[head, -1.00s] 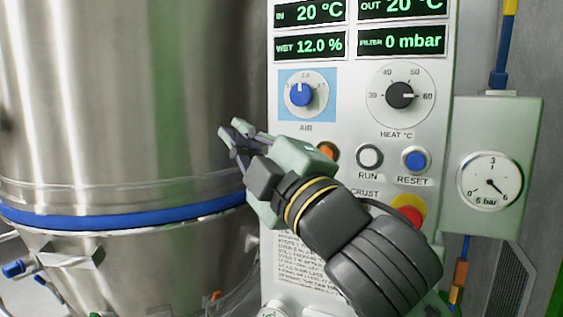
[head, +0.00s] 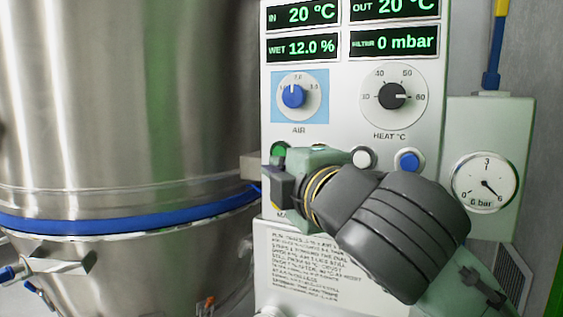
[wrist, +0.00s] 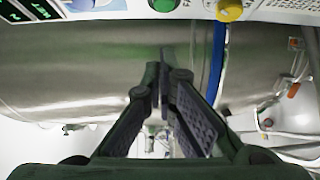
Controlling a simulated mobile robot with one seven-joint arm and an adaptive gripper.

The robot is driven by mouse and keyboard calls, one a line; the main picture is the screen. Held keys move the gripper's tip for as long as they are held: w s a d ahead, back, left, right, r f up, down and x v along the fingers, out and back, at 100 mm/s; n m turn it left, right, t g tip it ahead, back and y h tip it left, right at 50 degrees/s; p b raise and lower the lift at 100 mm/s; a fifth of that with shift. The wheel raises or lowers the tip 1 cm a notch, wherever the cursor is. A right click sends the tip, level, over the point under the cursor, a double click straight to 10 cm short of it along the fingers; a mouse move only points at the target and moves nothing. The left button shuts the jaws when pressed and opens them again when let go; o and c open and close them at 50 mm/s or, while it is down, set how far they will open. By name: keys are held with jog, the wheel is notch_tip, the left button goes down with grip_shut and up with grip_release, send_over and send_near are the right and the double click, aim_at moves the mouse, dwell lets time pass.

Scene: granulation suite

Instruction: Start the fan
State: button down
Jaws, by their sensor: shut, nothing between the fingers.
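The control panel (head: 352,120) stands to the right of the steel vessel. A green button (head: 279,150) shows on its lower left, just above my gripper (head: 268,187). The green button also shows at the top edge of the wrist view (wrist: 165,4), with a label beside it that is cut off. My gripper is shut and empty; its fingers (wrist: 163,100) lie together below the green button in that picture, with no contact visible.
The steel vessel (head: 120,100) with a blue band fills the left side. The panel carries the AIR knob (head: 293,96), HEAT knob (head: 393,96), a white button (head: 363,158) and a blue button (head: 409,161). A yellow knob (wrist: 229,10) sits near the green button. A pressure gauge (head: 485,183) is at right.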

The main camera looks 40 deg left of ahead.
aim_at(274, 154)
jog(key=p+x, duration=0.1)
jog(key=x, duration=0.2)
jog(key=w+x, duration=0.1)
jog(key=x, duration=0.2)
jog(key=w+d+p+x, duration=0.1)
jog(key=x, duration=0.3)
jog(key=shift+d+p, duration=0.1)
jog(key=shift+p, duration=0.2)
jog(key=shift+w, duration=0.35)
